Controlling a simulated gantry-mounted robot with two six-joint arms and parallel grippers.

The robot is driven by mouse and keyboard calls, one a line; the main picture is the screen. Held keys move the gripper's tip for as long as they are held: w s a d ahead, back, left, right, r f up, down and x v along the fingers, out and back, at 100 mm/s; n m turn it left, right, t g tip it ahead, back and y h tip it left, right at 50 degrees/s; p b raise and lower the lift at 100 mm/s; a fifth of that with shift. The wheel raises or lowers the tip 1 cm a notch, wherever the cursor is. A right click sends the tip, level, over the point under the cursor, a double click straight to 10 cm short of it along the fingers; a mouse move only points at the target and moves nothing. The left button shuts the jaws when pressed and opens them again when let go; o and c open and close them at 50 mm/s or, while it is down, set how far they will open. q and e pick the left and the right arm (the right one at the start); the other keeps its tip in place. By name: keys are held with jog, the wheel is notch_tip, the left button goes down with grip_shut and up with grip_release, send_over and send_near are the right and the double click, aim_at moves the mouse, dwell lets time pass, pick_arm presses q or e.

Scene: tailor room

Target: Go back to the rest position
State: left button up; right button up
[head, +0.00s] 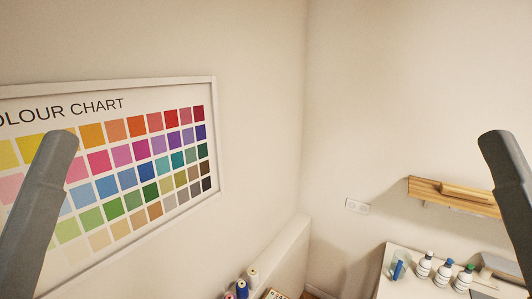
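In the head view, a grey arm part of mine rises at the left edge, in front of the colour chart. A second grey arm part of mine shows at the right edge, in front of the wall and near the wooden shelf. No fingertips of either gripper show in this view. I cannot see whether the grippers hold anything.
A framed colour chart (215,140) hangs on the left wall. A wooden shelf (425,187) and a socket (357,206) are on the right wall. Several bottles (443,273) stand on a white table (398,255). Thread spools (242,289) are at the bottom.

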jog(key=shift+f, duration=0.1)
dwell(0.5)
notch_tip(320, 180, down, 43)
jog(key=b, duration=4.3)
